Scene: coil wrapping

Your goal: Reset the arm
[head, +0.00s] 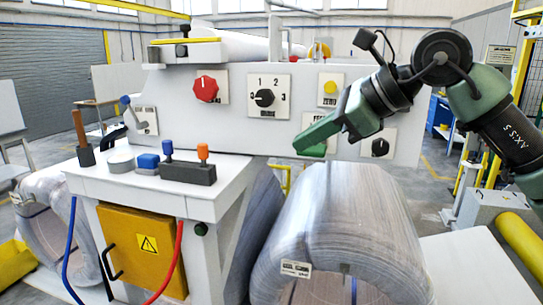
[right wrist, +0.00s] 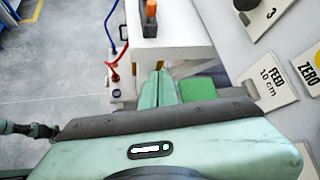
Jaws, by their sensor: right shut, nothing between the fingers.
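My right arm comes in from the right in the head view. Its green gripper (head: 303,146) is shut and empty in front of the white control panel (head: 243,118), partly covering a green button (head: 313,151). In the right wrist view the two gripper fingers (right wrist: 158,88) lie together, pointing toward the white bench, with the green button (right wrist: 197,88) just to their right. Whether the gripper touches the button cannot be told. My left gripper does not show; a dark and teal arm part is at the left edge of the right wrist view.
The panel carries a red knob (head: 206,89), a numbered dial (head: 264,98) and a yellow button (head: 330,87). A wrapped coil (head: 345,225) stands below the gripper. The bench (head: 120,187) at left holds small levers and blocks. A yellow barrier post (head: 519,240) is at right.

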